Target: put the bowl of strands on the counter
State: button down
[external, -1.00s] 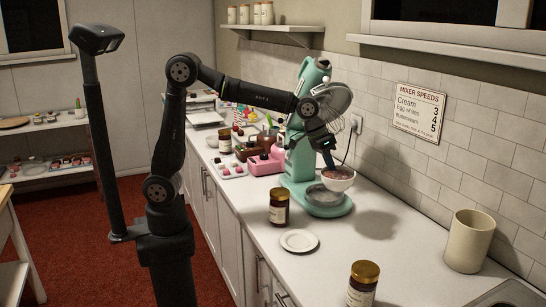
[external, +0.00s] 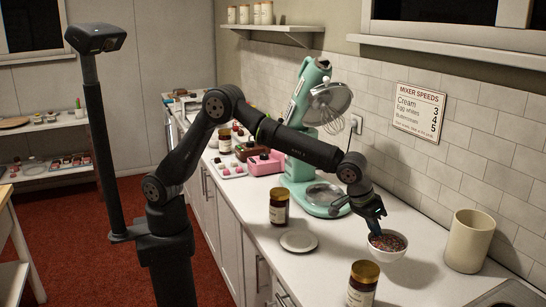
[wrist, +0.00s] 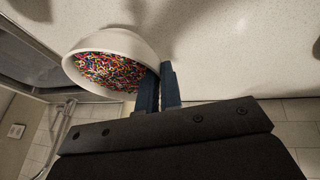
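The white bowl (external: 388,257) holds multicoloured strands (external: 389,242). It is upright over the front right part of the white counter (external: 425,275). I cannot tell whether its base touches the counter or hangs just above it. My gripper (external: 376,222) comes down at the bowl's back left rim. In the wrist view the bowl (wrist: 120,40) shows beside the blue fingers (wrist: 159,88), one on the inside and one on the outside of its wall. The fingers are shut on the rim, and the strands (wrist: 105,72) stay inside.
A cream canister (external: 470,242) stands right of the bowl. A dark jar (external: 362,290) with a gold lid stands in front, another jar (external: 279,208) is to the left, near a small white plate (external: 299,242). The green mixer (external: 300,155) is behind.

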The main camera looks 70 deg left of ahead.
jog(key=shift+f, duration=2.8)
jog(key=shift+f, duration=0.2)
jog(key=c, duration=1.6)
grip_release()
jog(key=shift+r, duration=0.35)
jog(key=v, duration=1.1)
jog(key=shift+s+a+r, duration=0.15)
jog(key=shift+s+r, duration=0.05)
jog(key=shift+r, duration=0.05)
